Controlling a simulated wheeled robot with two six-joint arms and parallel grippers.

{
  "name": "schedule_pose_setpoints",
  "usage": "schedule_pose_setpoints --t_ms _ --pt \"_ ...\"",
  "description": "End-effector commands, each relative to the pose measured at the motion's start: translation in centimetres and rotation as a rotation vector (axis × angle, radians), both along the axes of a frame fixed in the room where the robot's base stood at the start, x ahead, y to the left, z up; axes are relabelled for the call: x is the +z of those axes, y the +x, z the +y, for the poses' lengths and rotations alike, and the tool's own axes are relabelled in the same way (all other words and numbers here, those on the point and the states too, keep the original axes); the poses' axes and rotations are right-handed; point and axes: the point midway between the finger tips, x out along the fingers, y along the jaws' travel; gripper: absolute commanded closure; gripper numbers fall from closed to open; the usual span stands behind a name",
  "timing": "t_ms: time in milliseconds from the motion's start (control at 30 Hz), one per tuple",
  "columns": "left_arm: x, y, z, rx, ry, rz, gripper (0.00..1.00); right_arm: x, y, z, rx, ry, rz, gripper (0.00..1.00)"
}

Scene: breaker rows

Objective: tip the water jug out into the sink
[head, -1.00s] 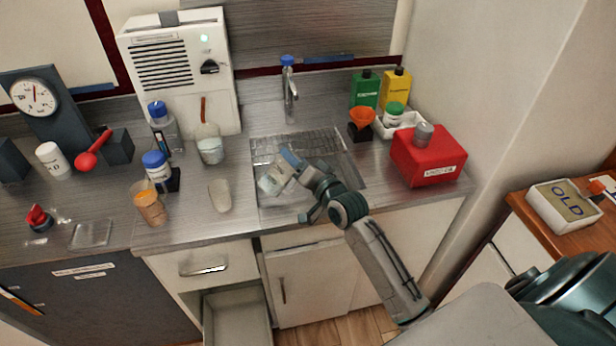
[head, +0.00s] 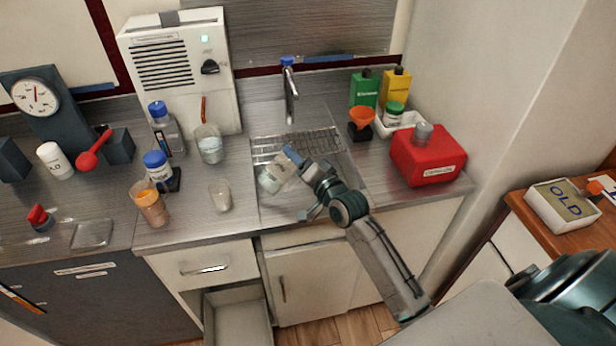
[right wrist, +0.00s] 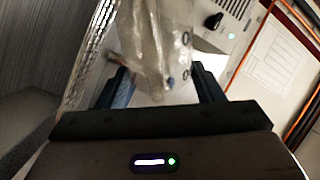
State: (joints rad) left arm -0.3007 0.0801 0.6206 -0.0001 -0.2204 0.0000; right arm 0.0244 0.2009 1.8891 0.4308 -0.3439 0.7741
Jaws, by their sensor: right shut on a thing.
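The water jug (head: 276,178) is a clear, whitish vessel with a blue handle (head: 292,154). It is tilted over the sink (head: 270,213), with its mouth toward the lower left. My right gripper (head: 306,168) is shut on the jug. In the right wrist view the clear jug (right wrist: 150,40) fills the space ahead of the fingers (right wrist: 165,85), and part of it is cut off by the top edge. Whether water is left in it I cannot tell. My left gripper is not in view.
The tap (head: 290,85) stands behind the sink. A red canister (head: 428,158) is right of the sink, near an orange funnel (head: 362,118). Left of the sink are a small clear cup (head: 220,197) and a beaker (head: 210,145). A drawer (head: 238,310) below stands open.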

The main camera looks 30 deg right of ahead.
Motion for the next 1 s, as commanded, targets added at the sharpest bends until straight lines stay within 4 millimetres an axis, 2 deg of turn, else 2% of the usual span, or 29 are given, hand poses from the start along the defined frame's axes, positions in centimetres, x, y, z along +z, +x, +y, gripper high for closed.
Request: schedule_pose_setpoints --t_ms 1000 --pt "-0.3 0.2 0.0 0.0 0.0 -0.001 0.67 -1.1 0.1 -0.4 0.0 0.137 0.019 0.79"
